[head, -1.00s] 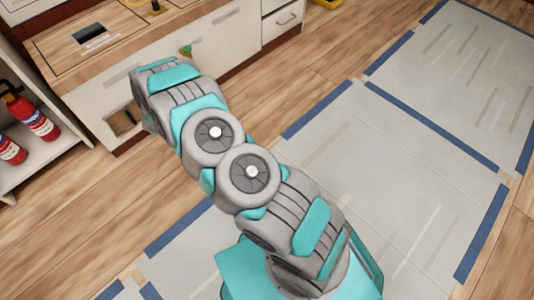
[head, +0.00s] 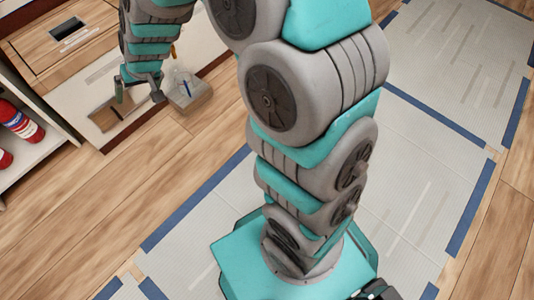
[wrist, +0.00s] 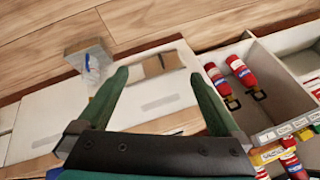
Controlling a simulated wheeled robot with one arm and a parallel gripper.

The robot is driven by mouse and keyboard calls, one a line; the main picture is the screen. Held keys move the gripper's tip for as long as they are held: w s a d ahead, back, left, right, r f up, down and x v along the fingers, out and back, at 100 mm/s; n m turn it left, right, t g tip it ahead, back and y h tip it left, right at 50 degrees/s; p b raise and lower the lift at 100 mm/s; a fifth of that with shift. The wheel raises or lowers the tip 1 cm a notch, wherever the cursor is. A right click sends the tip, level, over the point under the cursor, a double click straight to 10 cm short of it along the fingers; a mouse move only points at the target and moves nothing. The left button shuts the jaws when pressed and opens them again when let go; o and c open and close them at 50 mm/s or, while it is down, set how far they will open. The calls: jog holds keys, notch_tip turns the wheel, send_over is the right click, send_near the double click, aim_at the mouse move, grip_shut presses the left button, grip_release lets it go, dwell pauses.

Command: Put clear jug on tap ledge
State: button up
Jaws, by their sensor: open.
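My gripper (head: 138,90) is open in front of the low white cabinet face. In the wrist view its two green fingers (wrist: 160,75) are spread, with nothing between them. A small grey block-like ledge (head: 190,98) juts out at the cabinet's foot, just right of my gripper; it also shows at upper left in the wrist view (wrist: 78,50). A small see-through thing with a blue mark (wrist: 92,66), perhaps the clear jug, is at this ledge. It is too small to tell its shape or whether it rests on the ledge.
Red fire extinguishers (head: 18,120) stand on a shelf at left and show in the wrist view (wrist: 240,72). Wooden floor (head: 185,165) lies clear in front.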

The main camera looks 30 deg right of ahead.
jog(key=s+d+r+g+h, duration=0.1)
jog(key=s+d, duration=0.4)
jog(key=s, duration=0.7)
jog(key=s+d+r+g+h, duration=0.1)
jog(key=s+d+r+g, duration=0.2)
jog(key=s, duration=0.9)
jog(key=s+d+r+g+h, duration=0.1)
jog(key=s+d+r+g, duration=0.1)
jog(key=s+d, duration=0.6)
jog(key=s, duration=0.4)
jog(key=shift+s+d+r+h, duration=0.35)
jog(key=shift+d+h, duration=0.05)
